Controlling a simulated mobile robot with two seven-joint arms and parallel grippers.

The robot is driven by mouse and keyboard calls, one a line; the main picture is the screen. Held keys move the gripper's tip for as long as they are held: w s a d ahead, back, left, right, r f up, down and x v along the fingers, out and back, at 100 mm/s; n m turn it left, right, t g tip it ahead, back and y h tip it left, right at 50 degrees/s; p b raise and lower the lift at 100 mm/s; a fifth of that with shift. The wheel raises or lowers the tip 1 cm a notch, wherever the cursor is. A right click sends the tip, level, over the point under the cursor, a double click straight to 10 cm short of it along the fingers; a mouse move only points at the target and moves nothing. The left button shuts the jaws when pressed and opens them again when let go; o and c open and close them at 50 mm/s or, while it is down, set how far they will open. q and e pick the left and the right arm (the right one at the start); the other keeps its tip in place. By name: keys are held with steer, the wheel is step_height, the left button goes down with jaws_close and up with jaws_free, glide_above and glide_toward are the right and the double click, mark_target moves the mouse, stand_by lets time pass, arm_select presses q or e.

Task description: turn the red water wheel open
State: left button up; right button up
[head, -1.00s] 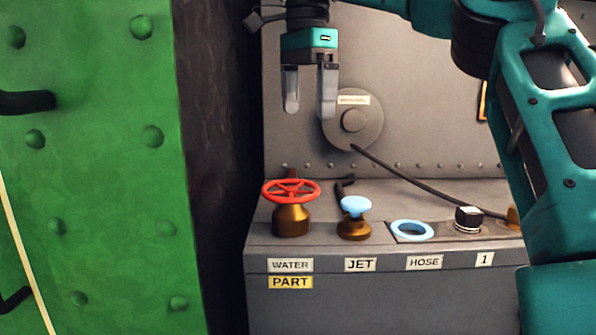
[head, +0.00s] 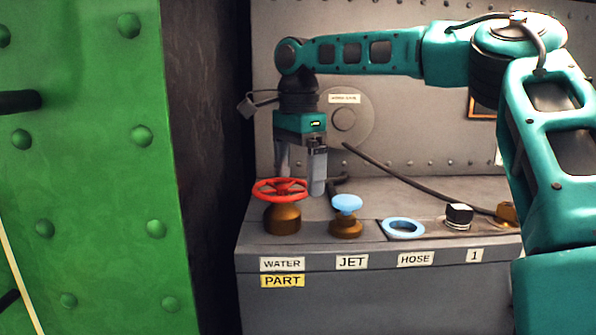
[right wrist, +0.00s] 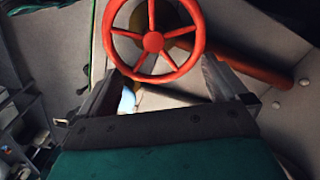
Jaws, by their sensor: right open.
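I cannot tell whether the fingers touch the rim. My left gripper is not in view.
A light blue JET knob (head: 346,203) stands close to the right of the wheel. A blue HOSE ring (head: 403,228), a black-topped cap (head: 458,216) and a dark hose (head: 400,178) lie further right. A green riveted wall (head: 90,170) stands at the left.

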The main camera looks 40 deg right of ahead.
steer(key=c, duration=0.7)
steer(key=n, duration=0.2)
steer(key=w+n, duration=0.1)
steer(key=n, duration=0.1)
steer(key=shift+w, duration=0.15)
steer(key=shift+w+a+n, duration=0.1)
steer(key=shift+w+n, duration=0.15)
steer(key=shift+n, duration=0.65)
steer(key=shift+w+a+n, duration=0.1)
steer(key=shift+w+n, duration=0.1)
steer(key=shift+n, duration=0.7)
steer(key=o, duration=0.7)
